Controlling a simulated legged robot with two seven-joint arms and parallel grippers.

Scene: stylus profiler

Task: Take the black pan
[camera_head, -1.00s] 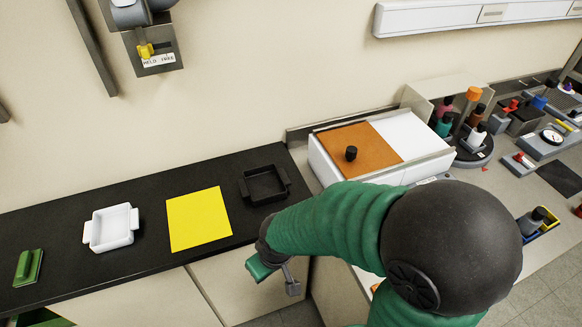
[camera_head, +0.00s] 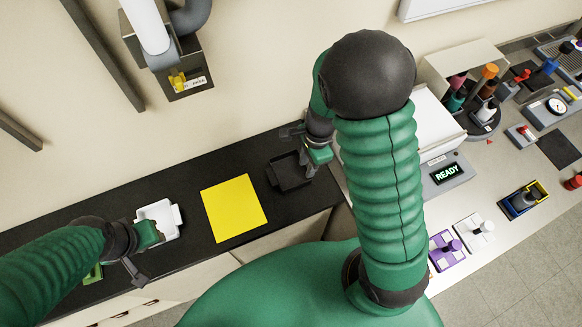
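The black pan (camera_head: 289,174) lies on the dark counter, right of the yellow square, in the head view. It is a shallow square dish with side handles. My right gripper (camera_head: 303,151) is at its back right edge, with its fingers apart; it partly covers that side, and I cannot tell whether it touches the pan. My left gripper (camera_head: 146,254) is beside the front of the white pan (camera_head: 161,217), with its fingers seemingly apart and nothing seen in them.
The yellow square (camera_head: 234,208) lies flat between the pans. A green item (camera_head: 94,274) is mostly hidden by my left arm. A wall unit (camera_head: 178,75) hangs behind the counter. A device showing READY (camera_head: 447,173) and several lab items stand at the right.

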